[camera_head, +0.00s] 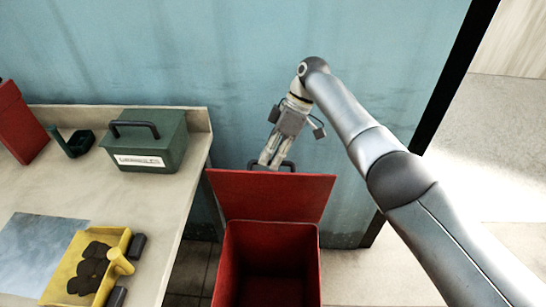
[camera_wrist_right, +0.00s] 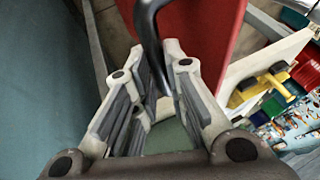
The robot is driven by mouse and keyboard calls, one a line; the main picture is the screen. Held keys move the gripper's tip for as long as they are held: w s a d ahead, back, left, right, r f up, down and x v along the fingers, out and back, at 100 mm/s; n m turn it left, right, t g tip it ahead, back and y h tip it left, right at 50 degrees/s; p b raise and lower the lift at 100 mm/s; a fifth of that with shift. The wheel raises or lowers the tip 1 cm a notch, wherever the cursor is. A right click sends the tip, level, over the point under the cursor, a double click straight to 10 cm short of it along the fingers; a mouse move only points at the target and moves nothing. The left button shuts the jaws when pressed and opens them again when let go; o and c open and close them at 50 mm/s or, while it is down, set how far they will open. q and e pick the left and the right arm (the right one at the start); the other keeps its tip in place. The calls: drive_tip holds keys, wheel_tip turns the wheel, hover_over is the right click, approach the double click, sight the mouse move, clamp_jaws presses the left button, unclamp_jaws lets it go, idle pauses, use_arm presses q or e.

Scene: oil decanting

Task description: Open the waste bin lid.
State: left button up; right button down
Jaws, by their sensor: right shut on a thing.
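The red waste bin (camera_head: 228,262) stands on the floor to the right of the workbench, its dark inside showing. Its red lid (camera_head: 270,196) is raised and tilted up at the back edge of the bin, near the blue wall. My right gripper (camera_head: 268,164) is at the dark handle (camera_head: 288,165) on the lid's top edge and is shut on it. In the right wrist view, the dark handle (camera_wrist_right: 148,25) runs between the fingers of the right gripper (camera_wrist_right: 160,75), with the red lid (camera_wrist_right: 205,28) behind. My left gripper is not in view.
The workbench (camera_head: 180,205) on the left holds a green box (camera_head: 150,143), a small green container (camera_head: 75,145), a red object (camera_head: 20,122) and a yellow tray (camera_head: 117,240) with dark pieces. The blue wall (camera_head: 240,60) is close behind the lid. Floor right of the bin is clear.

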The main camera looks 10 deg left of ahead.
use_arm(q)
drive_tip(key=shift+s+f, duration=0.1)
use_arm(e)
drive_tip(key=shift+d+f, duration=0.2)
drive_tip(key=shift+f, duration=0.4)
drive_tip(key=c, duration=1.7)
unclamp_jaws()
drive_tip(key=shift+c, duration=0.2)
drive_tip(key=shift+o, duration=1.4)
drive_tip(key=shift+w+a+f, duration=0.1)
drive_tip(key=shift+w+a, duration=0.05)
drive_tip(key=shift+w, duration=0.2)
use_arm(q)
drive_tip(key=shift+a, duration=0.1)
use_arm(e)
drive_tip(key=v, duration=0.7)
drive_tip(key=shift+r, duration=0.35)
